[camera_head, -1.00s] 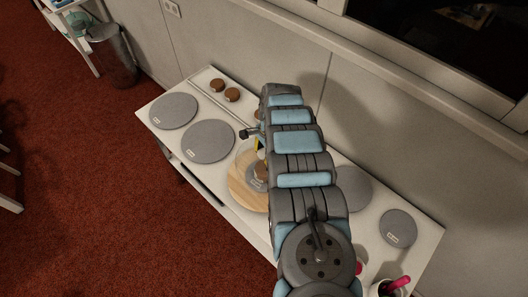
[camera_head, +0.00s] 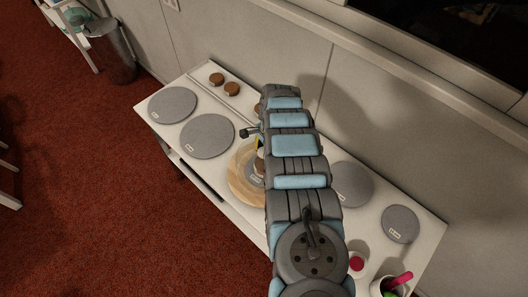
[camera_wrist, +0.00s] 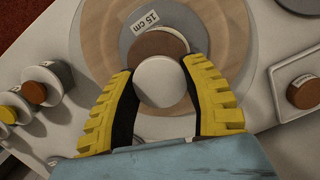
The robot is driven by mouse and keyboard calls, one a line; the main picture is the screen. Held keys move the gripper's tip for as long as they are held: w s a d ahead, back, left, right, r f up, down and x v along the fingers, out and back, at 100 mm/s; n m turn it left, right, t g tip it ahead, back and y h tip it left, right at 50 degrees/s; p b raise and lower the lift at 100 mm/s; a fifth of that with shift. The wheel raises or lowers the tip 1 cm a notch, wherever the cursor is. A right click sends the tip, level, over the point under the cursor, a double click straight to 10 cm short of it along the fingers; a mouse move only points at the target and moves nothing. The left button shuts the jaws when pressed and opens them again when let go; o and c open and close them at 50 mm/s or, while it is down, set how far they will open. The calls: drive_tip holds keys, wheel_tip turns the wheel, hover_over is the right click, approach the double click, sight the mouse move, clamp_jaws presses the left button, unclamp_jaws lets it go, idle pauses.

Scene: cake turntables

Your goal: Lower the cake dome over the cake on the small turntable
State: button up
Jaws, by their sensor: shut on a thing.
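In the wrist view, my gripper (camera_wrist: 162,95) has its yellow fingers shut on a round white knob (camera_wrist: 162,82), which I take for the top of the cake dome. The dome's clear wall is hard to make out. Beyond the knob, the brown cake (camera_wrist: 156,42) shows in part on the small grey turntable (camera_wrist: 143,20), labelled 15 cm. The turntable rests on a round wooden board (camera_wrist: 95,30). In the head view, my arm hides most of the gripper; the wooden board (camera_head: 238,183) shows beside it. I cannot tell the gap between dome and board.
Grey discs (camera_head: 172,105) (camera_head: 208,136) lie left on the white counter, and others (camera_head: 352,184) (camera_head: 400,224) lie right. Small brown-topped pieces (camera_head: 217,79) stand at the back. A cup with a pink-handled tool (camera_head: 400,280) stands at the front right.

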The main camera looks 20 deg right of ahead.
drive_tip(key=shift+f, duration=0.45)
idle(0.3)
drive_tip(key=o, duration=1.3)
drive_tip(key=shift+r, duration=0.15)
drive_tip(key=shift+r+p, duration=1.95)
drive_tip(key=shift+r, duration=1.5)
